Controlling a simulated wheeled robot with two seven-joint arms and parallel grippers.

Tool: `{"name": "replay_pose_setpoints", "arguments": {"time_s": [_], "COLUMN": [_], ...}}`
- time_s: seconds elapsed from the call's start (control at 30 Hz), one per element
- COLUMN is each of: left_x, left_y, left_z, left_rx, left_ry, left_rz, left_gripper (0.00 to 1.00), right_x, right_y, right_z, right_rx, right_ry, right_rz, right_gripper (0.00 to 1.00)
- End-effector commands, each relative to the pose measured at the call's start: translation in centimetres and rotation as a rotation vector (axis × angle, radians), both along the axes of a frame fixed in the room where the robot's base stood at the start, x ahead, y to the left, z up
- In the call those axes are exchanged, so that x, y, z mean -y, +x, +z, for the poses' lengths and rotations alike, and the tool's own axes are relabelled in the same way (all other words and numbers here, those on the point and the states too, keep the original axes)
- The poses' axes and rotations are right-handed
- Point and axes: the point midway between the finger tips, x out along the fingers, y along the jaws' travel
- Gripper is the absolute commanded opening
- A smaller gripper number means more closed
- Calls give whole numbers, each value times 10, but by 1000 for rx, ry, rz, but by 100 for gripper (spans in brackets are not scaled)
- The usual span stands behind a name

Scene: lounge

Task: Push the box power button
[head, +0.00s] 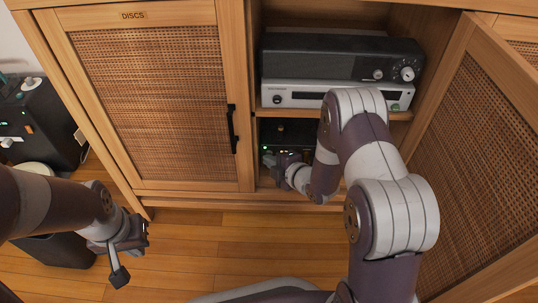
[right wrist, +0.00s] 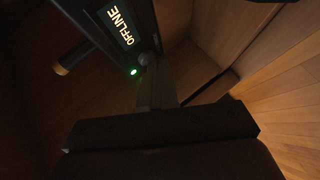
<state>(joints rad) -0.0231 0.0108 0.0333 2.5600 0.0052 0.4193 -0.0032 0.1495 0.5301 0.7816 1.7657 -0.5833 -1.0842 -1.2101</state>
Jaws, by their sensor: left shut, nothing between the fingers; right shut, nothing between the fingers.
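The box is dark, with a lit display reading OFFLINE (right wrist: 118,24) in the right wrist view. Below the display are a small green light (right wrist: 134,71) and a round grey button (right wrist: 147,58). In the head view the box (head: 296,131) sits in the cabinet's lower compartment, partly hidden by my right arm. My right gripper (head: 270,161) is shut and empty at the box's front. In the right wrist view its fingers (right wrist: 155,88) end close to the round button; I cannot tell whether they touch it. My left gripper (head: 119,275) is shut and empty, low over the floor, away from the cabinet.
A silver unit (head: 300,94) and a dark unit with knobs (head: 325,60) stand on the shelf above. The right cabinet door (head: 490,150) is open beside my right arm. The left door (head: 155,105), labelled DISCS, is closed. Wooden floor (head: 230,250) is clear in front.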

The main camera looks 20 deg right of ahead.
Motion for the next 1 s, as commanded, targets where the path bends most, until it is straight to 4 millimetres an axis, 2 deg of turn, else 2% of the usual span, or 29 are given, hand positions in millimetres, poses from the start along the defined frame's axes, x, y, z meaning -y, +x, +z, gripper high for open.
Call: {"name": "replay_pose_setpoints", "arguments": {"time_s": [0.53,1.0], "left_x": [0,0], "left_y": [0,0], "left_z": [5,17], "left_rx": [0,0], "left_ry": [0,0], "left_rz": [0,0], "left_gripper": [0,0], "right_x": [-3,-19], "right_y": [-11,-64], "right_z": [1,2], "right_rx": [0,0], "right_ry": [0,0], "right_rz": [1,1], "right_gripper": [0,0]}}
